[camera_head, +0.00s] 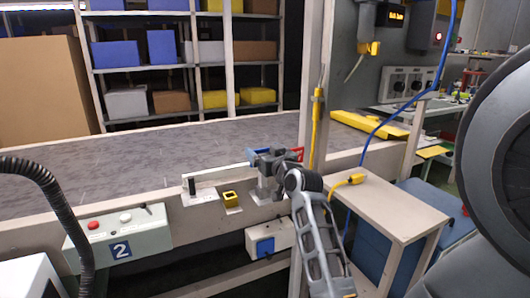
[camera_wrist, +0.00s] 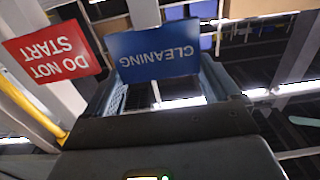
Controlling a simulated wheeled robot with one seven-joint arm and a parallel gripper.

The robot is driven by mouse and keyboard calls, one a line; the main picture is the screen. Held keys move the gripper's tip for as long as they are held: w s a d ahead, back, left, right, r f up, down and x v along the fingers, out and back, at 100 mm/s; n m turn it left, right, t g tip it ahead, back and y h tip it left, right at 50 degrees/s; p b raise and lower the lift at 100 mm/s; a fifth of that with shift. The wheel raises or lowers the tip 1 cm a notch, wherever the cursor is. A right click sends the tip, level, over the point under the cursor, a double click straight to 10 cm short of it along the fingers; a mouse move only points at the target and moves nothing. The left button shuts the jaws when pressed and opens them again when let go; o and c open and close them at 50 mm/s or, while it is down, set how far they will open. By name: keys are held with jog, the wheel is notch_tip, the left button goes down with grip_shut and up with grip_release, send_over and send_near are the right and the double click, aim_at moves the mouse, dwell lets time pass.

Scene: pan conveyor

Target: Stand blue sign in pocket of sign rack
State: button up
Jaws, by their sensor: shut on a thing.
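The blue sign (camera_wrist: 158,52), lettered CLEANING, is between the fingers of my gripper (camera_wrist: 160,92) in the wrist view, its lettering upside down there. My gripper is shut on it. A yellow square pocket (camera_head: 231,199) is on the near rail, left of my gripper. The red sign's support is hidden.
A pale bar with a black post (camera_head: 192,187) is left of the yellow pocket. A control box marked 2 (camera_head: 118,238) hangs at left. A pale upright post (camera_head: 316,95) stands close right of my gripper. A small side table (camera_head: 388,205) is at right.

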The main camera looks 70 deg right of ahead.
jog(key=shift+f+b, duration=0.7)
jog(key=shift+f, duration=0.2)
jog(key=o, duration=1.1)
jog(key=v, duration=0.8)
jog(key=shift+w, duration=0.1)
